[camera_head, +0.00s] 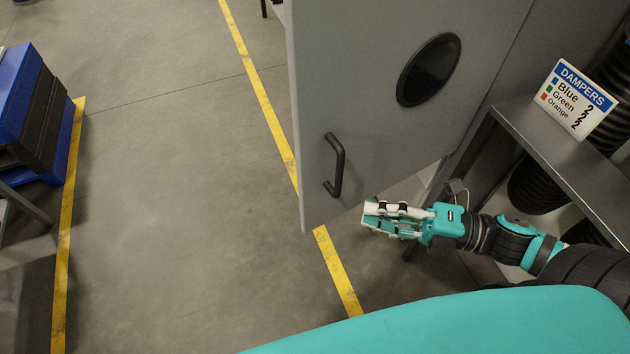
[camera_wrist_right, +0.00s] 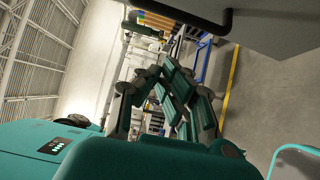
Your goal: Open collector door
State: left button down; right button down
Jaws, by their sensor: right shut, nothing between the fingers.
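The collector door (camera_head: 375,140) is a grey panel with a round dark window and a black bar handle (camera_head: 337,165) near its left edge. It stands swung out, its free left edge over the floor beside a yellow line. My right gripper (camera_head: 378,218) is just below and right of the handle, near the door's lower edge. It is shut and empty, apart from the handle. In the right wrist view, the gripper fingers (camera_wrist_right: 178,98) show in the middle, with the door (camera_wrist_right: 275,22) and part of its handle (camera_wrist_right: 222,22) at the upper right. My left gripper is not in view.
A metal shelf (camera_head: 560,160) with a "DAMPERS" sign (camera_head: 577,98) and black ribbed hoses stands at the right, close to my right arm. Blue and black crates (camera_head: 35,115) are at the far left. The floor (camera_head: 180,200) between is clear.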

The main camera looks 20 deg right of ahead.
aim_at(315, 185)
jog(key=w+a+p, duration=0.1)
jog(key=w+a, duration=0.3)
jog(key=w+a+p, duration=0.2)
jog(key=w+a, duration=0.2)
jog(key=shift+w, duration=0.35)
